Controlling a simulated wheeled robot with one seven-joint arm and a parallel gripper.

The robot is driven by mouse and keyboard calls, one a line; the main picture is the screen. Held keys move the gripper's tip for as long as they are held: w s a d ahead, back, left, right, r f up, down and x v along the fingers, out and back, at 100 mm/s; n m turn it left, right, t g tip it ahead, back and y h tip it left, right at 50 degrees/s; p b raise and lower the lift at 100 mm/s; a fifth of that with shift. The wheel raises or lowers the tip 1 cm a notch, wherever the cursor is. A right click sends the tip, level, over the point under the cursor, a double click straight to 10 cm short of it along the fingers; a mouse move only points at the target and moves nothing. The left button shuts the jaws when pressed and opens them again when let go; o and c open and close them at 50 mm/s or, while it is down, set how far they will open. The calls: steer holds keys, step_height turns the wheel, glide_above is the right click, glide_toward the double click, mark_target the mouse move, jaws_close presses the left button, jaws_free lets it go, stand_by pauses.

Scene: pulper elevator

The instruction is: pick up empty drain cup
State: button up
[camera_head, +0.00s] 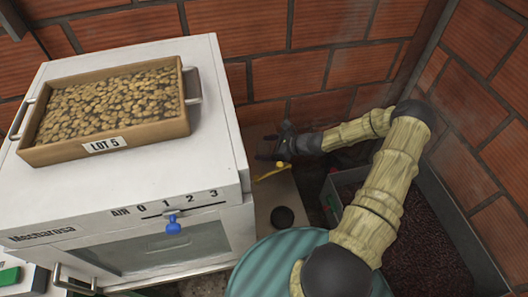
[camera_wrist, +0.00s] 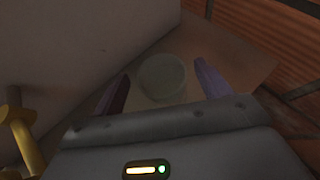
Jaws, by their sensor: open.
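The drain cup (camera_wrist: 162,76) shows in the wrist view as a round, pale, translucent shape on a light brownish surface. It lies between my two fingers in the picture, with a gap on each side. The view is dim, so I cannot tell its depth relative to the fingertips or see its contents clearly. My gripper (camera_head: 265,148) is open and empty, low in the gap beside the white machine. I cannot make out the cup in the head view.
The white machine (camera_head: 215,150) stands close on the left, bearing a tray (camera_head: 110,150) of beans marked LOT 5. A brass fitting (camera_head: 272,172) is near my gripper. A black disc (camera_head: 283,217) is in front. A bin (camera_head: 455,220) of dark contents and brick walls (camera_head: 265,40) bound the space.

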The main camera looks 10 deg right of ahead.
steer(key=shift+x, duration=0.8)
steer(key=shift+d, duration=0.15)
steer(key=c, duration=1.1)
steer(key=shift+o, duration=0.2)
steer(key=shift+r, duration=0.1)
step_height(320, 180, up, 10)
